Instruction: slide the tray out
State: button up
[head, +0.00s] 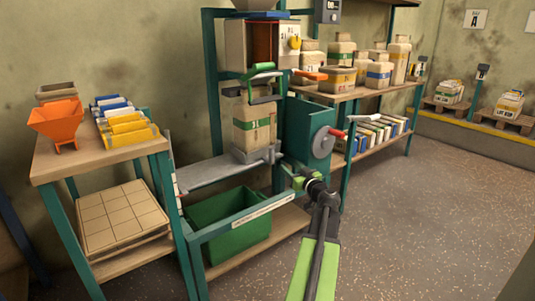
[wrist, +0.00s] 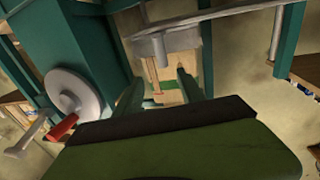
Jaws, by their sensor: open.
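A grey metal tray (head: 215,172) juts out to the left at the foot of the elevator frame. A tan sack with a green label (head: 254,125) stands at its right end, on a grey block (head: 258,154). My gripper (head: 286,168) is open, just right of and in front of that block. In the wrist view, which looks upside down, the grey tray edge (wrist: 225,17) crosses the top. The sack (wrist: 172,72) shows beyond my spread fingers (wrist: 160,88). Nothing is visibly held; exact contact with the tray is unclear.
A green bin (head: 228,222) sits below the tray. A teal panel with a grey disc (head: 322,143) and red handle (head: 336,132) stands close to my gripper's right. A wooden table (head: 100,155) is at left, shelves (head: 375,90) behind. Open floor lies right.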

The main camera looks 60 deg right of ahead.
aim_at(273, 153)
jog(key=x, duration=1.6)
jog(key=shift+w, duration=0.15)
jog(key=shift+c, duration=0.4)
grip_shut()
